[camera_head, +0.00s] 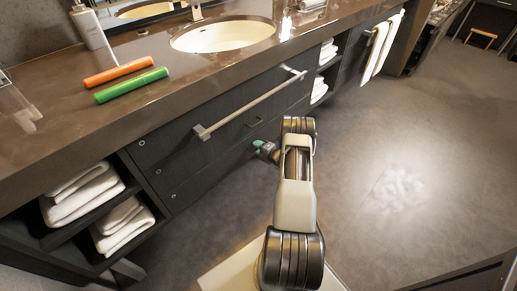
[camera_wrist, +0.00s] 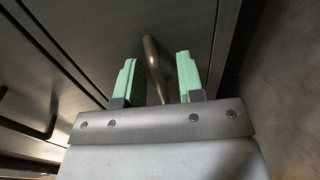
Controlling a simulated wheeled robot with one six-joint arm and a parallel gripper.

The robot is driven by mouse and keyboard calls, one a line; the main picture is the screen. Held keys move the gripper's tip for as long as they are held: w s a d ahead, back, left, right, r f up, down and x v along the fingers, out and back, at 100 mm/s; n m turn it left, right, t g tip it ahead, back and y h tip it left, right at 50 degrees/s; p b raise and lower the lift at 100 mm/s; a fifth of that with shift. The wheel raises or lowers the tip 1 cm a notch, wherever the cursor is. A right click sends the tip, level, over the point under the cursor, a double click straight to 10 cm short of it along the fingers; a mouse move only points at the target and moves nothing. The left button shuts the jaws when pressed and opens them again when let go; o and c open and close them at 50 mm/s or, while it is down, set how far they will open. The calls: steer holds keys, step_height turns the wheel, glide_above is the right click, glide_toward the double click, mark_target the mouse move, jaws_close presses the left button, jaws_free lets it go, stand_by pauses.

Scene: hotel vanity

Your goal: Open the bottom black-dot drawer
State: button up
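The dark vanity drawer fronts (camera_head: 205,160) are stacked below the counter, each with a small round mark near its left edge. They look closed. The lowest front (camera_head: 192,186) is partly visible. My gripper (camera_head: 264,149), with green fingertips, is low against the drawer fronts. In the wrist view my gripper (camera_wrist: 158,80) is open, its green fingers on either side of a metal bar handle (camera_wrist: 152,58). Gaps show between the handle and the fingers. Another dark handle (camera_wrist: 35,128) is at the left there. I cannot tell for sure which drawer the handle between my fingers belongs to.
A long metal towel bar (camera_head: 250,104) sticks out above the drawers. Shelves with folded white towels (camera_head: 82,193) are at the left. The counter (camera_head: 180,72) carries an orange tube (camera_head: 118,72), a green tube (camera_head: 131,86) and a sink (camera_head: 222,36). The floor (camera_head: 400,150) at the right is clear.

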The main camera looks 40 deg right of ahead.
steer(key=shift+c, duration=0.3)
jaws_close()
stand_by(0.3)
